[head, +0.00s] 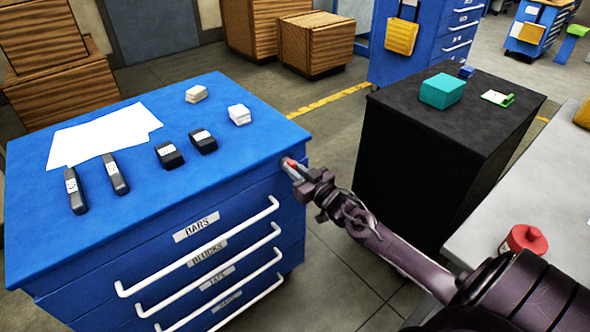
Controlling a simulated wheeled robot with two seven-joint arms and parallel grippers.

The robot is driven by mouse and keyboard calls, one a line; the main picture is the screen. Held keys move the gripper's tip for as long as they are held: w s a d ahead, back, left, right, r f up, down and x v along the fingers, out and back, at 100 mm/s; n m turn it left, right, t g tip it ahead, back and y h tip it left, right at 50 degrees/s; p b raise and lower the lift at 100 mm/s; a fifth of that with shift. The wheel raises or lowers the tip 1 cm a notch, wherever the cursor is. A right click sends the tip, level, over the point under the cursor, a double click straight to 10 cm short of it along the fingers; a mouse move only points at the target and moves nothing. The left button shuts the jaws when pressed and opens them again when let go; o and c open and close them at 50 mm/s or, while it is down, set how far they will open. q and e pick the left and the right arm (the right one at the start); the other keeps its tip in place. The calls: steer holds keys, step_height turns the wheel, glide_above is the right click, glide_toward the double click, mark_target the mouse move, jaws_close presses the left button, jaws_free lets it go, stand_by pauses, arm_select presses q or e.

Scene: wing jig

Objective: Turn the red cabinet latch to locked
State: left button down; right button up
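The red cabinet latch (292,163) shows as a small red spot at the right front top corner of the blue drawer cabinet (250,110). My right gripper (291,170) reaches in from the lower right, and its fingertips are at the latch, covering most of it. The fingers are too small here to tell whether they are closed on the latch or only around it. The latch's angle is hidden. My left gripper is not in view.
White sheets (100,134), dark bars and blocks, and two pale blocks lie on the cabinet top. White drawer handles (205,250) stick out in front. A black cabinet (440,140) with a teal box (442,90) stands right. A grey table (530,210) bears a red-lidded container (525,240).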

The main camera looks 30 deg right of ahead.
jaws_close()
steer(key=shift+r+m+p, duration=0.1)
steer(key=shift+m+p, duration=1.25)
steer(key=shift+m, duration=0.25)
steer(key=m+p, duration=0.2)
steer(key=m, duration=0.2)
steer(key=shift+d+p, duration=0.15)
steer(key=shift+p, duration=0.15)
steer(key=m+p, duration=0.1)
steer(key=m, duration=0.2)
steer(key=m+p, duration=0.2)
steer(key=m, duration=0.2)
steer(key=m+p, duration=0.1)
steer(key=m, duration=0.2)
steer(key=shift+d+f+m, duration=0.1)
steer(key=shift+f+m, duration=0.15)
steer(key=shift+m, duration=0.05)
steer(key=o, duration=0.8)
jaws_free()
steer(key=shift+w+f, duration=0.1)
steer(key=shift+c, duration=0.2)
